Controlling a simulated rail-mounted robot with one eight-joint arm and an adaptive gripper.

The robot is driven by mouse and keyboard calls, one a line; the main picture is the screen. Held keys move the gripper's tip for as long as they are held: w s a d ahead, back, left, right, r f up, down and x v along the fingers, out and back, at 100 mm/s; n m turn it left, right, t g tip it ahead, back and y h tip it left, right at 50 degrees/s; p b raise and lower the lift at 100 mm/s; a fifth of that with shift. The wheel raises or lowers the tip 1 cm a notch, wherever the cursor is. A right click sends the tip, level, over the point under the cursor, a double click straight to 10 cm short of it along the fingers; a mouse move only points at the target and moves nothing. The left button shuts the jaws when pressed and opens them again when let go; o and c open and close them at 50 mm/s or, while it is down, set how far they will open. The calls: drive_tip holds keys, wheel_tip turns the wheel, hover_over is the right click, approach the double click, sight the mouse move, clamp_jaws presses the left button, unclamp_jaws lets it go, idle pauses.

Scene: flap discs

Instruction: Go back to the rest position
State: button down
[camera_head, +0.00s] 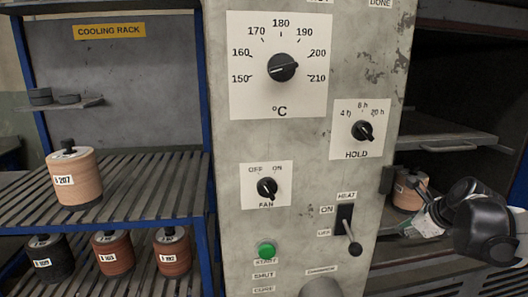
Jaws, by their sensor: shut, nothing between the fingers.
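My gripper (422,192) is at the right edge, in front of the open oven chamber to the right of the control panel. Its dark fingers point left and look shut, with nothing seen in them. A tan stack of flap discs (402,198) sits in the chamber just behind the fingers and is partly hidden by them. I cannot tell whether the fingers touch it. The control panel (225,175) carries a temperature dial (282,67), a hold dial (363,131), a fan knob (267,188), a heat lever (350,232) tilted downward and a green start button (266,250).
At left, the cooling rack (130,195) has a tan stack labelled 207 (75,178) on its middle shelf. A black stack (50,258) and two reddish stacks (114,254) (172,252) stand below. A grey shelf (450,139) juts out above my gripper.

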drive_tip(key=s+a+r+n+p, duration=0.3)
drive_tip(key=s+a+n, duration=0.6)
drive_tip(key=s+n, duration=0.3)
drive_tip(key=s+a+r+n+h+p, duration=0.1)
drive_tip(key=s+a+r+n+p, duration=0.2)
drive_tip(key=s+a+n, duration=0.6)
wheel_tip(320, 180, up, 2)
drive_tip(key=s+n, duration=0.2)
drive_tip(key=n, duration=0.4)
drive_tip(key=shift+s+n+g+p, duration=0.3)
drive_tip(key=shift+s+g+p, duration=0.05)
drive_tip(key=shift+g+p, duration=0.05)
drive_tip(key=shift+d+r, duration=0.1)
